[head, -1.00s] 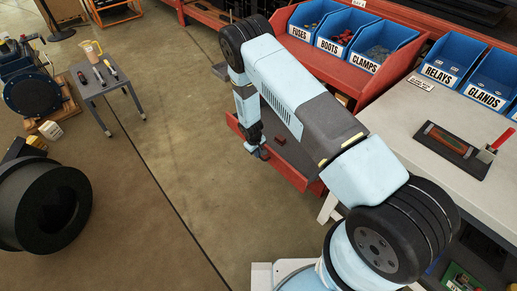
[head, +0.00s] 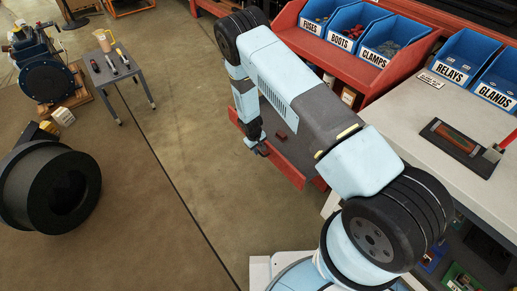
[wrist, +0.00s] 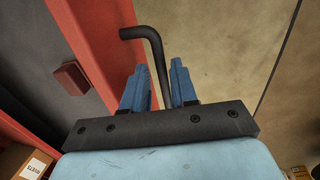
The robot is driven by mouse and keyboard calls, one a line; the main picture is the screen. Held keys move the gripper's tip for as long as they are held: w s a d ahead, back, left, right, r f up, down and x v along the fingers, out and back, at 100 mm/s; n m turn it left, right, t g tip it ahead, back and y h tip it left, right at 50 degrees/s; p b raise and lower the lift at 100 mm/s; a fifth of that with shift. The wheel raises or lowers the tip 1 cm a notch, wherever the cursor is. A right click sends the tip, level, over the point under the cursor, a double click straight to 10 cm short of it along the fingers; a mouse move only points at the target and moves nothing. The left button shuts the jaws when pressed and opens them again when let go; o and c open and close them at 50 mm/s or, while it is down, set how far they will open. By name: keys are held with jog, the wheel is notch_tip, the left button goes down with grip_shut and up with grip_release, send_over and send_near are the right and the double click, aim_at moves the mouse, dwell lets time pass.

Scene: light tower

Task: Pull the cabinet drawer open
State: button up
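The cabinet drawer has a red front (head: 290,172) and a grey inside, and stands partly out from the red cabinet below the bins. Its front also shows in the wrist view (wrist: 88,35), with a black bent bar handle (wrist: 154,45) beside it. My gripper (head: 262,148) is low at the outer face of the drawer front. A small dark red block (wrist: 70,78) lies in the drawer. My arm hides part of the drawer in the head view.
Blue labelled bins (head: 345,30) sit on the red cabinet. A light workbench (head: 420,110) is to the right. A grey stool (head: 112,70) with tools and a large black ring-shaped part (head: 50,190) stand left. The floor between is clear.

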jog(key=shift+o, duration=0.8)
jog(key=shift+w+a, duration=0.1)
jog(key=shift+w, duration=0.05)
jog(key=shift+r, duration=0.1)
jog(key=shift+r, duration=0.15)
notch_tip(320, 180, up, 13)
jog(key=s+a, duration=0.1)
jog(key=a, duration=0.1)
jog(key=shift+s, duration=0.25)
